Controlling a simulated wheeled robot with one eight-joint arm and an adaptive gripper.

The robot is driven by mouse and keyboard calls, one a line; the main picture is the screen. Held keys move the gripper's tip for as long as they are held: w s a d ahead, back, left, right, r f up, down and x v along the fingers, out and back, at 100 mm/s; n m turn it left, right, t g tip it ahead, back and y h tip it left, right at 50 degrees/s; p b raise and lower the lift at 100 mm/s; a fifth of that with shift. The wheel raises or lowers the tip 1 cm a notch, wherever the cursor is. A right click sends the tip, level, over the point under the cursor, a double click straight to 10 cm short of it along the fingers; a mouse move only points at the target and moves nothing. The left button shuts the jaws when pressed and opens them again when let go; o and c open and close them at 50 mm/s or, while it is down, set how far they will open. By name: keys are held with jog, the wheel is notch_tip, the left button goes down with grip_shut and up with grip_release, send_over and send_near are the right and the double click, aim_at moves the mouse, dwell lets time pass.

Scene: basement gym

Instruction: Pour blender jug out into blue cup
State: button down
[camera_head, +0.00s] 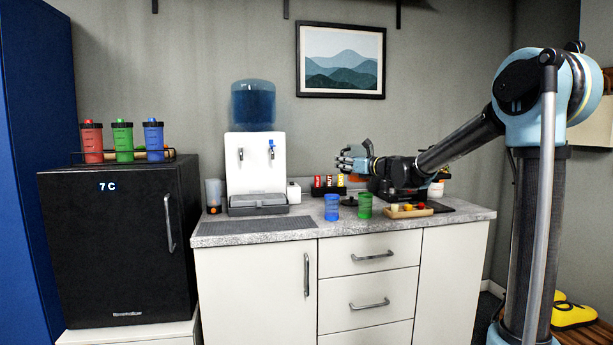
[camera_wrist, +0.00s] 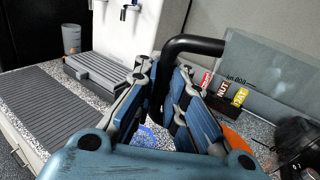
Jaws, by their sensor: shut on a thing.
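My gripper (camera_head: 352,161) is above the counter, up and right of the blue cup. In the wrist view its two blue fingers (camera_wrist: 163,82) are shut on the black handle of the blender jug. The clear jug (camera_wrist: 272,72) reaches to the right from that handle, with printed marks on its wall. In the head view I cannot make out the jug clearly. The blue cup (camera_head: 332,207) stands upright near the counter's front edge. A blue patch (camera_wrist: 152,135) shows below my fingers, mostly hidden. The jug's contents cannot be told.
A green cup (camera_head: 365,206) stands just right of the blue cup. A board with food pieces (camera_head: 408,211) lies further right. A white water dispenser (camera_head: 257,165) stands left, behind a grey mat (camera_head: 243,227). Small bars (camera_wrist: 223,88) stand behind my gripper.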

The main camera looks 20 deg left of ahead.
jog(key=s+a+f+n+g+y, duration=0.1)
jog(key=s+a+f+n+g, duration=0.15)
jog(key=s+a, duration=0.85)
notch_tip(320, 180, up, 7)
jog(key=m+y, duration=0.1)
jog(key=m, duration=0.9)
jog(key=w+d+f+m+t, duration=0.1)
jog(key=w+d+m+t, duration=0.2)
jog(key=w+m, duration=0.3)
jog(key=shift+d+f+m, duration=0.15)
jog(key=shift+f+m, duration=0.05)
jog(key=shift+m, duration=1.55)
dwell(2.6)
